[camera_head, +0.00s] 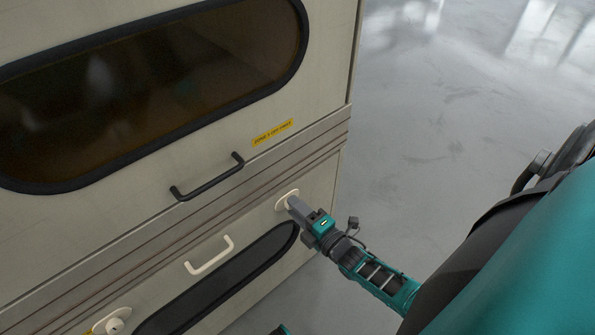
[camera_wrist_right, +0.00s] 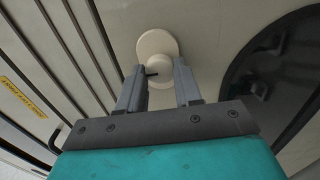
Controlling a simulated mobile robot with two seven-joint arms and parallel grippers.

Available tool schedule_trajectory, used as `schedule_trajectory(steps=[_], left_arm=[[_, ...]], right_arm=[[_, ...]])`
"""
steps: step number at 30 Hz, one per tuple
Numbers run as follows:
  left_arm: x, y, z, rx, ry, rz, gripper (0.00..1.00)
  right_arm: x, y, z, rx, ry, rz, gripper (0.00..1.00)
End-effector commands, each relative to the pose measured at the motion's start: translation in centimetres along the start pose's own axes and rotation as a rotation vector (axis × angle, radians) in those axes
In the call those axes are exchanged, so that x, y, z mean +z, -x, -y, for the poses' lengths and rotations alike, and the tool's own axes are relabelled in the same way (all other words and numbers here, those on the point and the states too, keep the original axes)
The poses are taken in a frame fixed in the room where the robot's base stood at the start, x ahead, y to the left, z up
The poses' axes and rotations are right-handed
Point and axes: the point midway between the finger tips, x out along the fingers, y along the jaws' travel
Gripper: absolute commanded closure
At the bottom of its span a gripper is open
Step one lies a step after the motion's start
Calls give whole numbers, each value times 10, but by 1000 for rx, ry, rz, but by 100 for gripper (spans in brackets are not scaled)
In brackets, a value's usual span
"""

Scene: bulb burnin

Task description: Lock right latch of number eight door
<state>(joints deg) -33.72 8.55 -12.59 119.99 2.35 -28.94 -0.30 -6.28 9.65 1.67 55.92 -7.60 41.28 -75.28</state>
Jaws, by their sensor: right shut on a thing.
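The lower cream door (camera_head: 258,222) has a dark oval window, a cream handle (camera_head: 209,255) and a round latch at each upper side. The right latch (camera_head: 286,199) is a cream round knob on an oval plate. My right gripper (camera_head: 293,203) reaches it from the lower right and is shut on the knob. In the right wrist view the knob (camera_wrist_right: 160,65) sits between the two grey fingertips of the gripper (camera_wrist_right: 159,88), with a dark mark on its left side. The left latch (camera_head: 115,323) shows at the bottom left. My left gripper is not in view.
An upper door with a dark oval window (camera_head: 150,85), a black handle (camera_head: 207,177) and a yellow label (camera_head: 272,133) is above. Ribbed trim (camera_head: 215,190) runs between the doors. Open grey floor (camera_head: 440,110) lies right of the cabinet.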

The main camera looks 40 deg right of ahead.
Motion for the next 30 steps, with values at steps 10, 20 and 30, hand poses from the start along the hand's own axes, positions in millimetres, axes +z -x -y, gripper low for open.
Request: schedule_trajectory(steps=[10, 20, 30], left_arm=[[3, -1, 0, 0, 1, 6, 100], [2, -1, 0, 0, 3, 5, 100], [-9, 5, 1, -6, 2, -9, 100]], right_arm=[[0, 0, 0, -1, 3, -1, 47], [0, 2, 0, -1, 1, -1, 40], [0, 58, -1, -5, 1, 0, 40]])
